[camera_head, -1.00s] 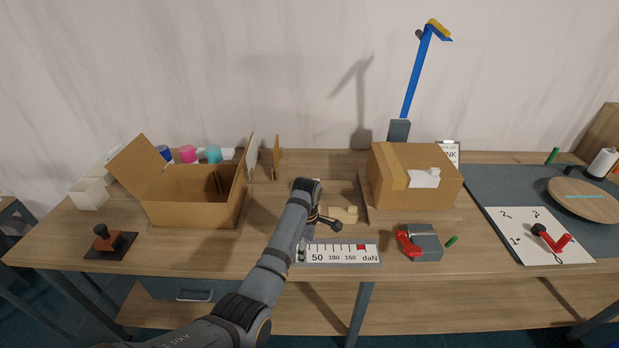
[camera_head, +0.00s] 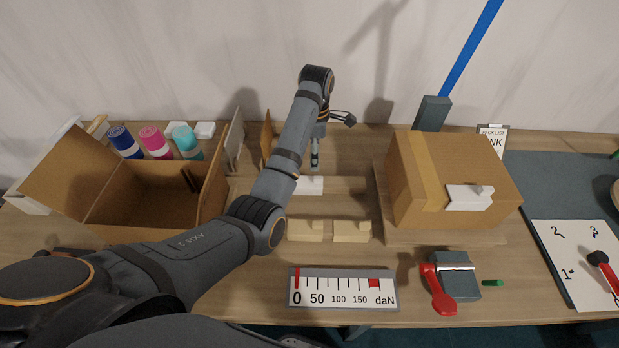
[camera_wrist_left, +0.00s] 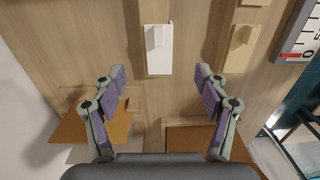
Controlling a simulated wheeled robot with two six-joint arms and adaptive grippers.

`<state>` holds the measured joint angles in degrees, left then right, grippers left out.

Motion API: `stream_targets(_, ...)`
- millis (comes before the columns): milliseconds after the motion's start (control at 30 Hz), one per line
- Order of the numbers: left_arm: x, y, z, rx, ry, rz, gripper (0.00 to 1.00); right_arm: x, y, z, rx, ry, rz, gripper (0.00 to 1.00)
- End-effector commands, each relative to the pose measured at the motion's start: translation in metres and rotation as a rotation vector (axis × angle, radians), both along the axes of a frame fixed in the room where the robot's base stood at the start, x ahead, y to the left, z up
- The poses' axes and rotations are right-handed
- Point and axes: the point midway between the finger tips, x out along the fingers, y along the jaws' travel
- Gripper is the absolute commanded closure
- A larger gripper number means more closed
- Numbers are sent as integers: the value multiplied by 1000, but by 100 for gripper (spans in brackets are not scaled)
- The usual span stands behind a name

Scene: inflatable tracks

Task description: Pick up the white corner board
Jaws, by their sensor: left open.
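A white corner board (camera_head: 311,185) with a small raised block lies flat on the table, partly hidden behind my left arm in the head view. In the left wrist view the white corner board (camera_wrist_left: 158,62) is at top centre, just beyond the gap between the fingertips. My left gripper (camera_head: 328,140) is above the table's back part, beside the board; in the wrist view the gripper (camera_wrist_left: 160,86) is open and empty. A second white piece (camera_head: 469,198) is on the front of the closed cardboard box (camera_head: 415,165). My right gripper does not show.
Two beige corner boards (camera_head: 305,230) lie nearer the front. An open cardboard box (camera_head: 150,205) stands left, with upright cardboard and white panels (camera_head: 234,140) beside it. A scale plate (camera_head: 342,288) and a red-handled grey device (camera_head: 453,275) are at the front.

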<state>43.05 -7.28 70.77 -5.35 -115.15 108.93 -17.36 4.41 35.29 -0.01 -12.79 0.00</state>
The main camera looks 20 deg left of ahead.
Motion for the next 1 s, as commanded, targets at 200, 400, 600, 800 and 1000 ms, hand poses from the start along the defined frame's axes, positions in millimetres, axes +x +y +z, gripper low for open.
stream_targets(200,-1,0,-34,1,4,-1,26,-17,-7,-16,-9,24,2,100)
stream_targets(400,-1,0,-51,0,0,-1,26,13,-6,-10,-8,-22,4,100)
stream_targets(600,-3,-1,-77,1,5,-1,26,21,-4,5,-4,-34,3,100)
stream_targets(800,-2,-1,-101,0,0,-1,26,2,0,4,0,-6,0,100)
stream_targets(1000,-2,-1,-103,0,0,-1,26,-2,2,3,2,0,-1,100)
